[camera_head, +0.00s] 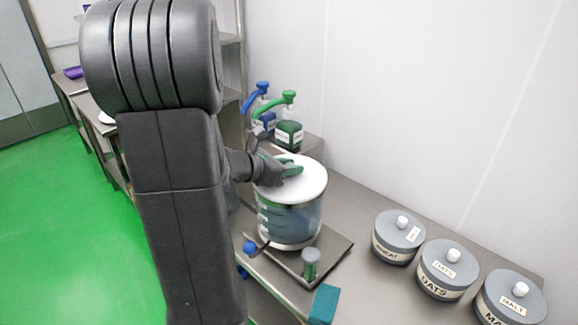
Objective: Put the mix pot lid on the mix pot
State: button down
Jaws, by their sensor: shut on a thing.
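The mix pot (289,222) is a clear, blue-tinted vessel with a metal base, standing on a flat grey plate on the bench in the middle of the view. The mix pot lid (309,182) is a white disc with a green handle (291,169). It lies level at the top of the pot; I cannot tell whether it is fully seated or slightly above the rim. My gripper (280,172) is shut on the lid's green handle. My arm comes in from the left and hides part of the pot's left side.
Two pump bottles, one blue-topped (260,103) and one green-topped (289,128), stand behind the pot. Several grey lidded canisters (447,272) line the bench at the right. A grey peg (311,262) and a teal block (324,303) are in front. A wall bounds the bench behind.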

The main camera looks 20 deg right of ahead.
jog(key=c, duration=1.2)
grip_release()
jog(key=shift+f, duration=0.1)
jog(key=shift+o, duration=0.2)
jog(key=shift+r+p, duration=0.25)
jog(key=shift+p, duration=0.05)
jog(key=shift+a, duration=0.35)
jog(key=v, duration=1.1)
jog(key=shift+b, duration=0.35)
jog(key=shift+s, duration=0.1)
